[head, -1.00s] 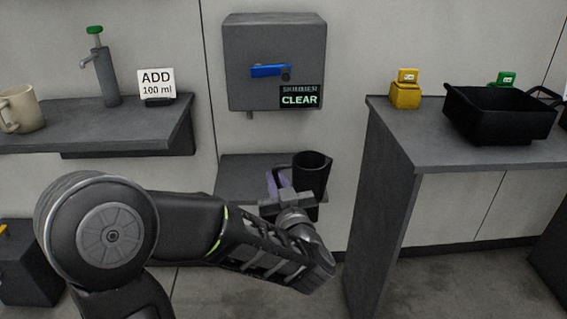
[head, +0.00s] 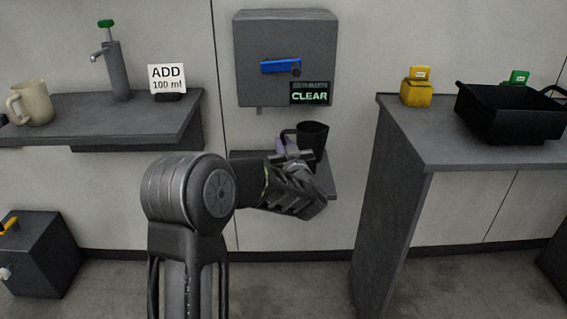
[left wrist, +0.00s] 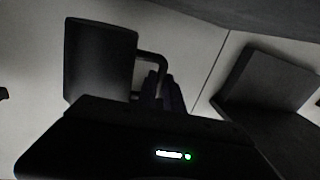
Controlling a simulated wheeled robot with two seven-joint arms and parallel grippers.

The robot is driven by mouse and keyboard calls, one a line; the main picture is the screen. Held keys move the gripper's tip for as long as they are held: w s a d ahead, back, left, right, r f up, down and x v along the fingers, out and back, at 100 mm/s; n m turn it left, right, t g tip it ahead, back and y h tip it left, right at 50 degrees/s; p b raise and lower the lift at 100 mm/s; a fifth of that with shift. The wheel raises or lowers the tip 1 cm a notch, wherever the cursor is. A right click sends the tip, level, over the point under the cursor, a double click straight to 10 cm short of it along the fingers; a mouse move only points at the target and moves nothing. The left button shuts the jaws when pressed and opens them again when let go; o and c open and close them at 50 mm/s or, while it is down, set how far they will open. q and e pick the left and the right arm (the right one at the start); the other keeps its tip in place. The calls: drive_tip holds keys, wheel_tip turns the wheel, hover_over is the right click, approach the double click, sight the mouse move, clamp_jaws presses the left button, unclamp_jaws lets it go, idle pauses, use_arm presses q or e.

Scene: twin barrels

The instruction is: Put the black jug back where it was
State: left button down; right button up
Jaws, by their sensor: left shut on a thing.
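The black jug (head: 314,137) is above the small grey shelf (head: 243,158) under the wall box, roughly upright, its handle towards the left. Its lower part is partly hidden by my arm, so I cannot tell whether it touches the shelf. My left gripper (head: 287,147) is shut on the jug's handle. The left wrist view shows the jug (left wrist: 97,62) on the left, with the fingers (left wrist: 162,90) at its handle.
The wall box (head: 285,40) has a blue lever (head: 281,66) and a display reading CLEAR (head: 311,93). A left shelf (head: 100,122) holds a beige mug (head: 33,104), a tap (head: 115,72) and an "ADD 100 ml" sign (head: 167,77). The right counter (head: 440,152) holds a black basin (head: 508,118).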

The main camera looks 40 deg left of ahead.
use_arm(q)
wheel_tip(320, 180, down, 4)
drive_tip(key=shift+f+b, duration=0.2)
drive_tip(key=shift+b, duration=1.05)
drive_tip(key=shift+a+f+b, duration=0.1)
drive_tip(key=shift+f+b, duration=0.2)
drive_tip(key=shift+f, duration=0.05)
drive_tip(key=shift+w+r, duration=0.1)
drive_tip(key=shift+r, duration=0.05)
drive_tip(key=c, duration=1.5)
unclamp_jaws()
drive_tip(key=shift+f, duration=0.2)
